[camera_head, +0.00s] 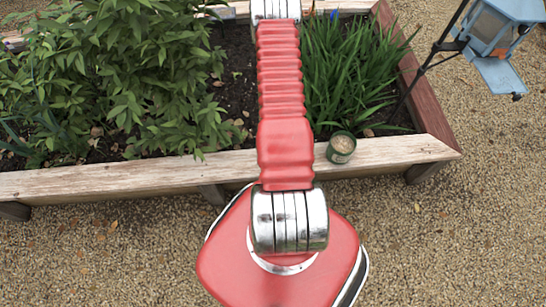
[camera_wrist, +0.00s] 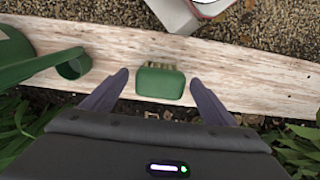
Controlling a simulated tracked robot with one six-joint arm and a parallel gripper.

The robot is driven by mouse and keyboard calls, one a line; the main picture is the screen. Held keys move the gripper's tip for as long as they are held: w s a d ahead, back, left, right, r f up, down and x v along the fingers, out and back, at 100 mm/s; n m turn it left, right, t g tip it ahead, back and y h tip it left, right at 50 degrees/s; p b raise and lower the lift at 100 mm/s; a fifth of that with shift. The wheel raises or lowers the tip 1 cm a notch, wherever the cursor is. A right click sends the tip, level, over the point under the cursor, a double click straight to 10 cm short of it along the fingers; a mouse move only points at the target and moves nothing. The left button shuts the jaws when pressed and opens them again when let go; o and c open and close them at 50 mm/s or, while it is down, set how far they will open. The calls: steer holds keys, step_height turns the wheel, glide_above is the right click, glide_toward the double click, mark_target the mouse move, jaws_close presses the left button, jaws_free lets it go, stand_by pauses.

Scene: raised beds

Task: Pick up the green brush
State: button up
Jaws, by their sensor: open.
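The green brush (camera_wrist: 160,83) lies on the pale wooden edge board in the wrist view, its tan bristles showing along the top side. My gripper (camera_wrist: 159,80) is open, with one dark finger on each side of the brush in the picture. Gaps show between the fingers and the brush, and nothing is held. I cannot tell how far the fingertips are above the board. In the head view I cannot make out the brush or the gripper; my red arm covers the middle of the bed edge.
A round green container (camera_head: 342,147) stands on the wooden edge board (camera_head: 120,178), right of my arm. Leafy plants (camera_head: 110,70) and grassy leaves (camera_head: 345,75) grow in the bed.

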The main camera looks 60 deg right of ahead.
stand_by(0.5)
steer(key=c, duration=1.2)
steer(key=shift+o, duration=0.2)
steer(key=shift+r, duration=0.15)
steer(key=shift+r, duration=4.9)
